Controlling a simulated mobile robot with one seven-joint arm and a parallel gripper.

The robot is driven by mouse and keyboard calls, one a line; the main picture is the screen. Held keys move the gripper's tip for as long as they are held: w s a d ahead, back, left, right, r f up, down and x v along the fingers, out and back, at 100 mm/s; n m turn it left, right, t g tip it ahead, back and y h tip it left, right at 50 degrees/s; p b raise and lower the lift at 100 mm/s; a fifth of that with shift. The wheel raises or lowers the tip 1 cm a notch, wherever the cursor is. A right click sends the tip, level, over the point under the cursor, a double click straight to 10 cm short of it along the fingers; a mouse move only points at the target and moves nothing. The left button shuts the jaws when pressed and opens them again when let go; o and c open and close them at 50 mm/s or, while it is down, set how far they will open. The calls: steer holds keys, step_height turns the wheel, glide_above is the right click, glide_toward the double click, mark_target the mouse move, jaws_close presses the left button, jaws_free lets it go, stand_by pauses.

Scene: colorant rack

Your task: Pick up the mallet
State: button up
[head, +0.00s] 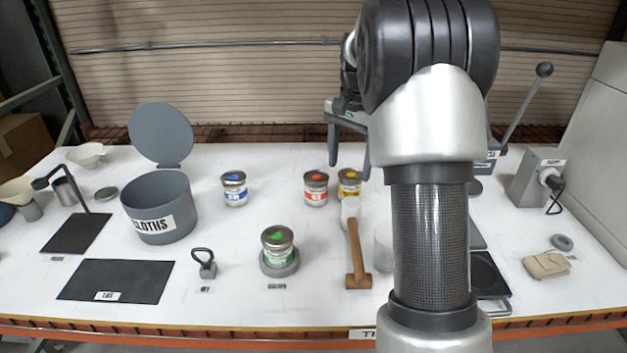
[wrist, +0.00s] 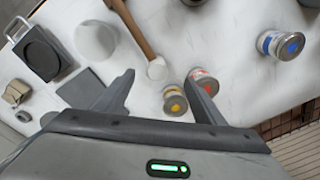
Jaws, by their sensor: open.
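In the wrist view the handle (wrist: 132,28) runs up and left from the pale head (wrist: 157,69), which shows between the fingers. My gripper (head: 350,172) is open and empty above the back of the table, beyond the mallet head in the head view. Its spread fingers also show in the wrist view (wrist: 164,78). My arm hides the table right of the mallet.
A yellow-marked jar (head: 349,184) and a red-marked jar (head: 315,189) stand close behind the mallet head. The blue-marked jar (head: 234,189) and cloths bin (head: 160,208) are farther left.

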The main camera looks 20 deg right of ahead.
mark_target(351, 202)
steer(key=shift+m+g, duration=0.3)
steer(key=shift+m, duration=0.3)
steer(key=f, duration=0.4)
steer(key=w+d+f, duration=0.1)
steer(key=f, duration=0.4)
steer(key=w+d+f, duration=0.1)
steer(key=f, duration=0.3)
steer(key=shift+w+d+f+p, duration=0.2)
steer(key=shift+f+p, duration=0.1)
steer(key=shift+p, duration=0.05)
steer(key=shift+f, duration=3.2)
steer(key=c, duration=1.3)
